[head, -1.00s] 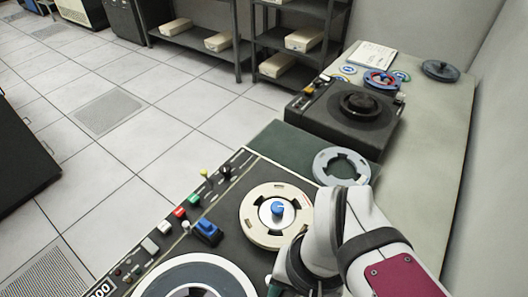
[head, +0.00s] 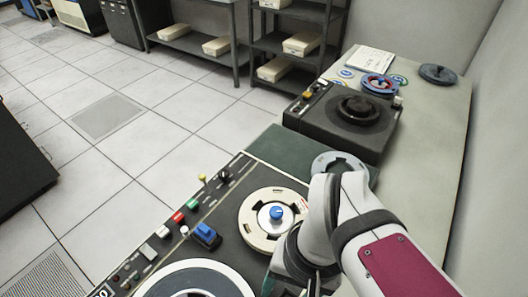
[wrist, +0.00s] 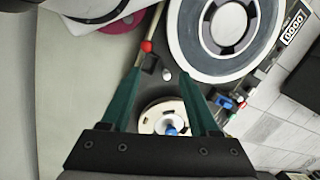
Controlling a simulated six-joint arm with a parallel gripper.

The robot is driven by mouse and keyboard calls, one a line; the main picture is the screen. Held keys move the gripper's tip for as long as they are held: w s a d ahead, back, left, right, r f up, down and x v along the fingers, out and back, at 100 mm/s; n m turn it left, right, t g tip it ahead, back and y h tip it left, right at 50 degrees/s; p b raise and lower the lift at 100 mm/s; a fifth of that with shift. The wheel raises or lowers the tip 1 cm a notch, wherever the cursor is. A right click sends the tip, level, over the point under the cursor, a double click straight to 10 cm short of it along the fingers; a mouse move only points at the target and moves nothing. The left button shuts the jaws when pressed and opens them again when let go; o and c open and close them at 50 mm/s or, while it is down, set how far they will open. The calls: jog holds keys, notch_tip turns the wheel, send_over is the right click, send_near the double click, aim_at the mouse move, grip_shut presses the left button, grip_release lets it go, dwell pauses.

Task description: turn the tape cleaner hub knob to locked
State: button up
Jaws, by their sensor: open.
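A blue knob (head: 276,213) sits at the centre of a cream reel (head: 252,232) on the dark machine deck. It also shows in the wrist view (wrist: 171,131), low between the bases of my green fingers. I cannot read its lock marking. My gripper (wrist: 160,74) is open and empty, its two fingers spread apart. The fingertips appear over the deck between the cream reel and the large grey-white reel (wrist: 186,40). In the head view my arm hides most of the gripper, just right of and below the cream reel.
Coloured switches and a blue block (head: 206,236) line the deck's left side. A grey ring (head: 330,160) lies behind the arm. A black unit with a round dark hub (head: 358,110) stands farther back on the bench. In the wrist view a red-tipped lever (wrist: 147,46) stands near the left fingertip.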

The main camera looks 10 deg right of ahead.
jog(key=shift+o, duration=0.4)
jog(key=w+r+n, duration=0.1)
jog(key=w+r, duration=0.1)
jog(key=w, duration=0.4)
jog(key=w+d+r+n+h, duration=0.1)
jog(key=w+r+n, duration=0.1)
jog(key=w, duration=0.4)
jog(key=shift+d+r, duration=0.3)
jog(key=shift+r, duration=0.1)
jog(key=n, duration=0.2)
send_near(276, 211)
jog(key=shift+h, duration=0.4)
jog(key=f, duration=0.7)
jog(key=shift+s+a+f, duration=0.1)
jog(key=shift+a+f, duration=0.05)
jog(key=shift+a, duration=0.2)
jog(key=shift+f, duration=0.6)
jog(key=shift+c, duration=0.2)
grip_shut()
